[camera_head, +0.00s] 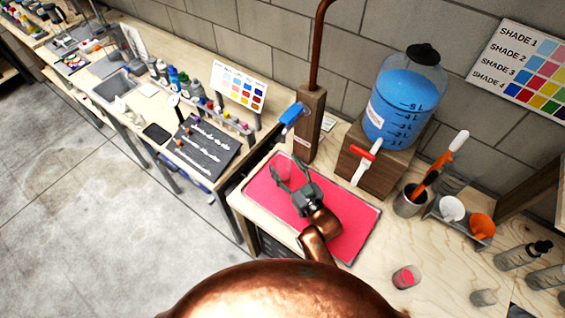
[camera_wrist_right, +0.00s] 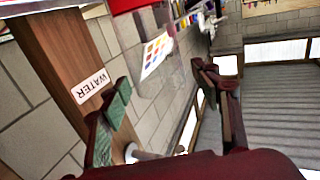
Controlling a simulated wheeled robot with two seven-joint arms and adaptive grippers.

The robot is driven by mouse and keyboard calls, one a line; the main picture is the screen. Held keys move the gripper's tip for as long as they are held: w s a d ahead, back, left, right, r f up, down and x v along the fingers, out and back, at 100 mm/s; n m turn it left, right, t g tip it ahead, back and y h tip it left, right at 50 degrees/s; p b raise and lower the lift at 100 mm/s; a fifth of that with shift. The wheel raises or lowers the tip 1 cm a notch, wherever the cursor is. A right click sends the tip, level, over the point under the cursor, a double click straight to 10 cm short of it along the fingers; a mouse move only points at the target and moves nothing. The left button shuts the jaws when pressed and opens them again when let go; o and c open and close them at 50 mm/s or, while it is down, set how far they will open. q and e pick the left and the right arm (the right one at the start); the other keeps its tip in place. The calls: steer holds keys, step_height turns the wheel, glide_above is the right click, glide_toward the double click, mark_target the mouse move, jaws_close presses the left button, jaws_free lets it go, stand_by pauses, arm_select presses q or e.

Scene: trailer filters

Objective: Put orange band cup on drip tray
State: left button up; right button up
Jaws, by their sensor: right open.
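The drip tray (camera_head: 345,238) is a shallow tray with a bright pink-red bed and a pale rim, lying on the wooden bench. My right gripper (camera_head: 288,172) is over the tray's far part with its fingers spread. A small clear cup-like shape (camera_head: 284,174) shows faintly by the fingertips; I cannot tell its band colour or whether it touches the tray. My left gripper is not in view.
A blue water tank (camera_head: 405,95) on a wooden block has a red-handled tap (camera_head: 362,155) behind the tray. A wooden post (camera_head: 309,125) with a copper pipe and blue lever stands near my right gripper. A tool holder (camera_head: 411,200) and bottles (camera_head: 520,255) stand right.

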steer(key=v, duration=1)
steer(key=shift+s, duration=0.2)
